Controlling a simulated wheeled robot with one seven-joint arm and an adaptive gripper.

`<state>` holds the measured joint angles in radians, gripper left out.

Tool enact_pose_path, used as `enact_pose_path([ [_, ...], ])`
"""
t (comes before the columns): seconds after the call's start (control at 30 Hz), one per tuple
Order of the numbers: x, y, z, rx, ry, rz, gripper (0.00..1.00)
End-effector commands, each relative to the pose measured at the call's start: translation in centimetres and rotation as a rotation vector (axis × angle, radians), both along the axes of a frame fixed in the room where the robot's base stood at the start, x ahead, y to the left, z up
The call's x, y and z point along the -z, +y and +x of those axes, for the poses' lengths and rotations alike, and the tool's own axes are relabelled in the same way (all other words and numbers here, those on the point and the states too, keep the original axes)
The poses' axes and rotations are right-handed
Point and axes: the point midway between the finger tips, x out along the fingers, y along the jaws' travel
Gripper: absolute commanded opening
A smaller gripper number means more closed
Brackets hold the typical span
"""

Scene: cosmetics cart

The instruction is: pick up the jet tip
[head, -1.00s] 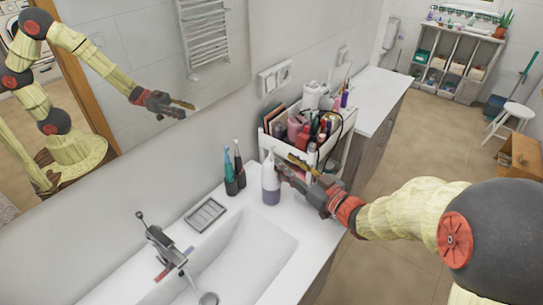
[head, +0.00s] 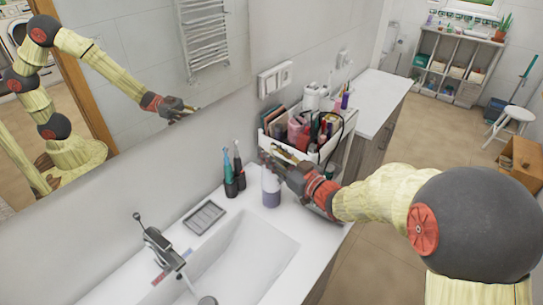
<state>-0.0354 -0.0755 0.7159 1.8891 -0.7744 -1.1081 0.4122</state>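My gripper (head: 269,159) is in front of the white cosmetics cart (head: 322,157), just above the pump bottle with purple liquid (head: 271,188). Its fingers point left, towards the mirror wall. A tan-gold strip shows by the upper finger; I cannot tell whether it is part of the gripper or a separate thing. The gap between the fingers is too small to read. I cannot make out the jet tip for certain in this view. A teal and a black slim upright handle (head: 229,176) stand left of the bottle, apart from the gripper.
The cart is crowded with bottles, tubes and a pink item (head: 297,130). The sink (head: 240,262), faucet (head: 162,247) and soap dish (head: 204,217) lie to the front left. The mirror (head: 150,80) borders the counter. A stool (head: 515,117) stands far right on open floor.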

Motion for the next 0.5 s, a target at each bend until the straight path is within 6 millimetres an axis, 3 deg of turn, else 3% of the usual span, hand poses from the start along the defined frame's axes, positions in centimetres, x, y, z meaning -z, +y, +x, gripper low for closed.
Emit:
enact_pose_path([
  [0.5, 0.02, -0.02, -0.02, 0.0, 0.0, 0.0, 0.02],
])
